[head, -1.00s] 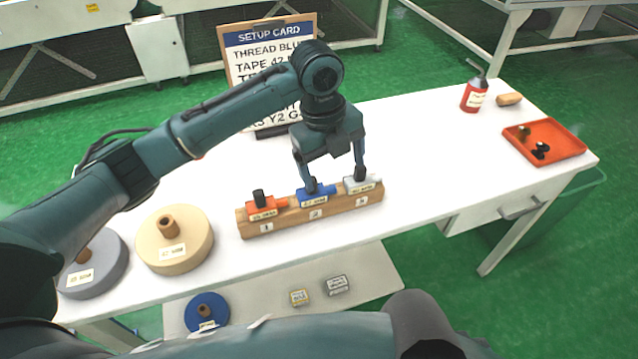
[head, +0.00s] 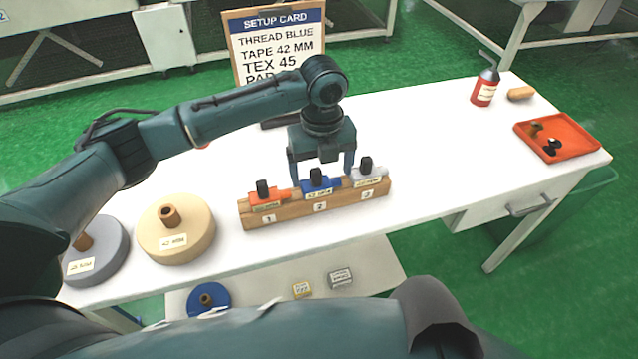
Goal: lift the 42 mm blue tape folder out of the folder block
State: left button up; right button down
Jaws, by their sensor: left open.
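The wooden folder block (head: 290,213) stands on the white table with slots labelled 1, 2 and 3. The blue tape folder (head: 322,187), with a black knob on top, sits in slot 2. An orange folder (head: 267,197) is in slot 1 and a grey-white folder (head: 368,177) is in slot 3. My left gripper (head: 322,176) is open and points down at the blue folder, one finger to each side of its knob. I cannot tell whether the fingers touch anything. My right gripper is not in view.
A setup card (head: 275,45) stands behind the block, partly hidden by my left arm. A cream tape roll (head: 195,245) and a grey roll (head: 95,268) lie at left. A red bottle (head: 485,88) and an orange tray (head: 580,145) are at right. The table between is clear.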

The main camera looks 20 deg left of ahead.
aim_at(321, 179)
pick_arm(q)
jog(key=shift+f, duration=1.6)
jog(key=shift+c, duration=0.2)
jog(key=shift+r, duration=0.1)
jog(key=c, duration=0.9)
